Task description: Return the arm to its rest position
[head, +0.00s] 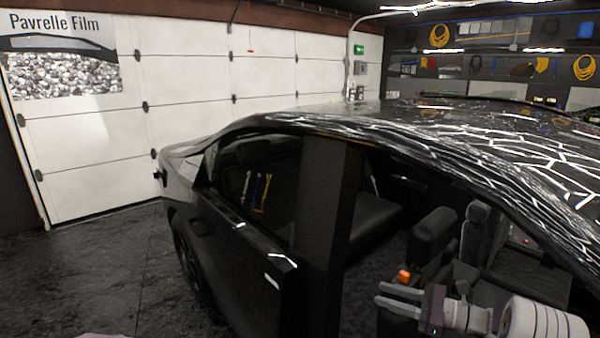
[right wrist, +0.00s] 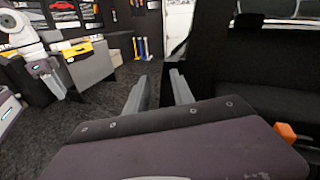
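My right gripper (head: 378,294) is at the lower right of the head view, in front of the open side of the black car (head: 215,255). Its two fingers are apart with nothing between them. The right wrist view also shows the parted, empty fingers (right wrist: 158,90). My right arm comes in from the lower right corner. My left gripper is not in the head view. A white arm, which appears to be mine, shows at the left edge of the right wrist view with a grey gripper (right wrist: 62,80) at its end; its fingers are too small to read.
The car's roof (head: 480,130), dark door pillar (head: 328,225) and seats (head: 432,235) are close to the right arm. An orange buckle (head: 403,276) sits just above the gripper. A grey cart (right wrist: 90,65) stands in the right wrist view. Dark floor (head: 90,265) is clear at left.

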